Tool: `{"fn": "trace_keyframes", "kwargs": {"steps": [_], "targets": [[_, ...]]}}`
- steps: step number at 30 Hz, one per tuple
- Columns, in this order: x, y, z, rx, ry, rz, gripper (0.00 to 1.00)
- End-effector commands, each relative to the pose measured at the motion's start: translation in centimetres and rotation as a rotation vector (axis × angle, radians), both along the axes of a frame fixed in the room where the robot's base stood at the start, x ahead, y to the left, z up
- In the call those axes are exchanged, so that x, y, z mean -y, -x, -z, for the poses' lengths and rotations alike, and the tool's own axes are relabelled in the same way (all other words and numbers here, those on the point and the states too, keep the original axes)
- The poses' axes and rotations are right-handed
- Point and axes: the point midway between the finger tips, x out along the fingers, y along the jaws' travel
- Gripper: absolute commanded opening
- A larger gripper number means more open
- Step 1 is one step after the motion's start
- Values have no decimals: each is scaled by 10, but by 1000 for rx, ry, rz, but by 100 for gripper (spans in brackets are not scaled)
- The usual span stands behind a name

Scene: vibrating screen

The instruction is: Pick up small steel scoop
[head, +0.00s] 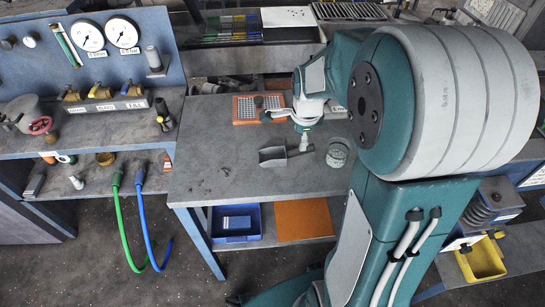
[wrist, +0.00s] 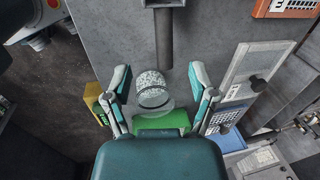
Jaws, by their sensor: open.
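The small steel scoop (head: 272,157) lies on the grey bench top in the head view, its pan to the left and its handle to the right. In the wrist view a dark grey bar, seemingly its handle (wrist: 164,42), runs down from the top edge; most of the pan is out of frame. My gripper (head: 303,145) is over the bench beside the handle end in the head view. In the wrist view my gripper (wrist: 160,95) has its two fingers spread wide, with nothing held. The handle shows beyond the fingertips.
A speckled round jar (head: 338,153) stands right of the scoop; in the wrist view the jar (wrist: 153,90) appears between the fingers, its depth unclear. An orange tray (head: 246,108) lies behind. A gauge panel (head: 110,50) stands left. The bench's left front is clear.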

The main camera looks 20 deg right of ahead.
Motion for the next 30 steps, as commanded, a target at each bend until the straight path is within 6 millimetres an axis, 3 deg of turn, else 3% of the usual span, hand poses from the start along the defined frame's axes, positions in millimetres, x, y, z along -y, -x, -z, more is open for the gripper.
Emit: {"fn": "trace_keyframes", "kwargs": {"steps": [6, 12, 21, 30], "targets": [[2, -5, 35, -5, -2, -2, 74], [4, -9, 49, -3, 0, -3, 74], [11, -19, 88, -3, 0, -4, 74], [11, -20, 92, -1, 1, -4, 74]]}}
